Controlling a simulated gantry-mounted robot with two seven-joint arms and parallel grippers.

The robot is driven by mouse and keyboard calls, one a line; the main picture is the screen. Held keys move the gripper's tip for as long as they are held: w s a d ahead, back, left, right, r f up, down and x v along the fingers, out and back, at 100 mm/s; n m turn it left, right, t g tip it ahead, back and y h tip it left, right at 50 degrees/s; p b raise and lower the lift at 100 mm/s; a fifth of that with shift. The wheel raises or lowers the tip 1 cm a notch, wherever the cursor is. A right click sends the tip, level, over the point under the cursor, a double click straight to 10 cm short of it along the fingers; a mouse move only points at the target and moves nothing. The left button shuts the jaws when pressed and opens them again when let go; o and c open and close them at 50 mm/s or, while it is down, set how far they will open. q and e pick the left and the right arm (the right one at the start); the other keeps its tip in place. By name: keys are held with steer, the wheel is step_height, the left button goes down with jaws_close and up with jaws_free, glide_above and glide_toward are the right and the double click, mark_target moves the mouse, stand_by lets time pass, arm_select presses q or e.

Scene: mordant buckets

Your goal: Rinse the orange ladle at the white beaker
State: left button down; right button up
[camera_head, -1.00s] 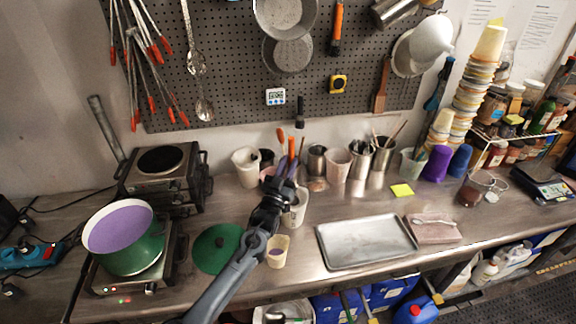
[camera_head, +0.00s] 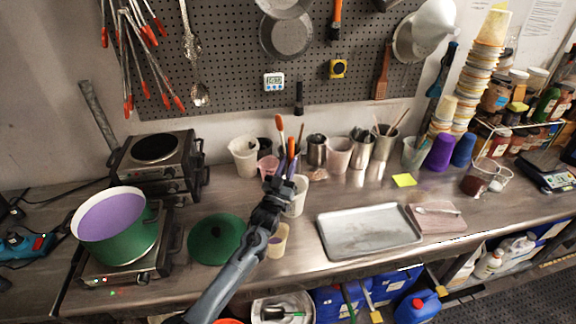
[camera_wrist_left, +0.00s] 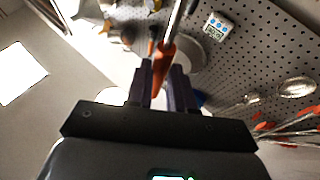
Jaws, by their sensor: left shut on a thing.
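My left gripper (camera_head: 281,183) is shut on the orange ladle (camera_head: 291,148) by its handle, above the counter. The orange handle also shows upright between the fingers in the left wrist view (camera_wrist_left: 163,60), with a metal shaft beyond it. The ladle's bowl cannot be made out. A white beaker (camera_head: 298,198) stands just behind and to the right of the gripper, partly covered by it. I cannot tell whether the ladle touches it. Another white beaker (camera_head: 243,158) stands at the back left. My right gripper is not in view.
A small cup with purple liquid (camera_head: 278,241) stands close beside my left arm. A green lid (camera_head: 214,240) and a green pot (camera_head: 122,243) on a hot plate are to the left. A metal tray (camera_head: 366,249) lies to the right. Several utensil containers (camera_head: 338,154) line the back.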

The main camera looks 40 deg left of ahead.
arm_select(q)
steer(key=shift+w, duration=0.15)
steer(key=shift+w+b, duration=0.1)
steer(key=shift+b, duration=0.2)
steer(key=shift+s+p, duration=0.65)
steer(key=shift+p, duration=0.05)
steer(key=shift+w, duration=0.1)
steer(key=shift+w+b, duration=0.1)
steer(key=shift+b, duration=0.25)
steer(key=shift+w+b, duration=0.45)
steer(key=shift+w, duration=0.2)
